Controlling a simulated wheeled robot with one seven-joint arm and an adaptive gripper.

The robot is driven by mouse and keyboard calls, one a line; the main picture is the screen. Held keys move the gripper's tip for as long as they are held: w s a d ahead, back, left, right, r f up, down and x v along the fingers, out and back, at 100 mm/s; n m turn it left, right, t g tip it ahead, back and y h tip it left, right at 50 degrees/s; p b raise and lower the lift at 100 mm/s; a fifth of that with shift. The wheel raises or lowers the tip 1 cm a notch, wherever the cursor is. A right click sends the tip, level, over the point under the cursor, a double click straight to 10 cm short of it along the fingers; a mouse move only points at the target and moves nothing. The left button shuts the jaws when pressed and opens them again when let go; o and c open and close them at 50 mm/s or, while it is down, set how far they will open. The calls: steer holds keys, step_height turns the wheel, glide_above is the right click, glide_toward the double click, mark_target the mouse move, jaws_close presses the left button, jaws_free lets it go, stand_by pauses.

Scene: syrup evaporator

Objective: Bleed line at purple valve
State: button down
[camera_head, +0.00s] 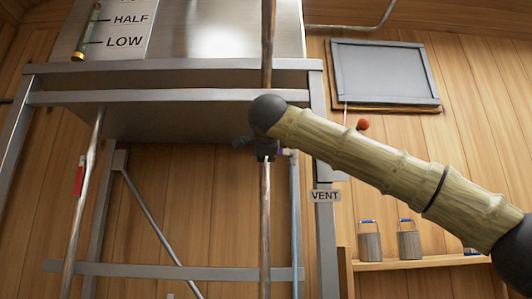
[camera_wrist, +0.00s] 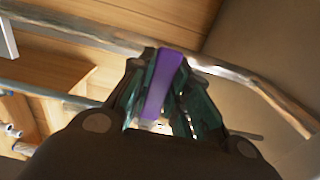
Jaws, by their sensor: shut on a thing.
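The purple valve handle (camera_wrist: 163,84) is a flat bar between the dark green fingers of my gripper (camera_wrist: 160,92) in the wrist view. My gripper is shut on it. In the head view my gripper (camera_head: 262,146) is at the vertical pipe under the metal tank, and only a small bit of purple (camera_head: 281,152) shows beside it. The valve body is mostly hidden behind the fingers. A sign reading VENT (camera_head: 325,196) is on the frame leg to the right, below the gripper.
The metal tank (camera_head: 190,118) on its steel frame is above. A red handle (camera_head: 79,180) is on the left pipe. A red ball (camera_head: 363,124) shows behind my arm. Two buckets (camera_head: 370,246) stand on a wooden shelf (camera_head: 425,262) at right. A grey panel (camera_head: 385,72) hangs on the wall.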

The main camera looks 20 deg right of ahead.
steer(key=shift+f, duration=0.15)
steer(key=shift+s+d+f+n+p, duration=0.1)
steer(key=shift+d+f+n+p, duration=0.25)
steer(key=shift+f+n+p, duration=0.85)
steer(key=shift+s+d+f+n+p, duration=0.1)
steer(key=shift+d+f+n+p, duration=0.4)
steer(key=shift+n, duration=1.45)
steer(key=shift+s+d+f+n+p, duration=0.1)
steer(key=shift+d+f+n+p, duration=0.15)
steer(key=shift+f+n+p, duration=0.95)
steer(key=shift+r+n+b, duration=0.15)
steer(key=shift+n+b, duration=0.2)
steer(key=shift+b, duration=0.2)
steer(key=c, duration=1.3)
jaws_free()
steer(key=shift+r, duration=0.1)
steer(key=v, duration=1.2)
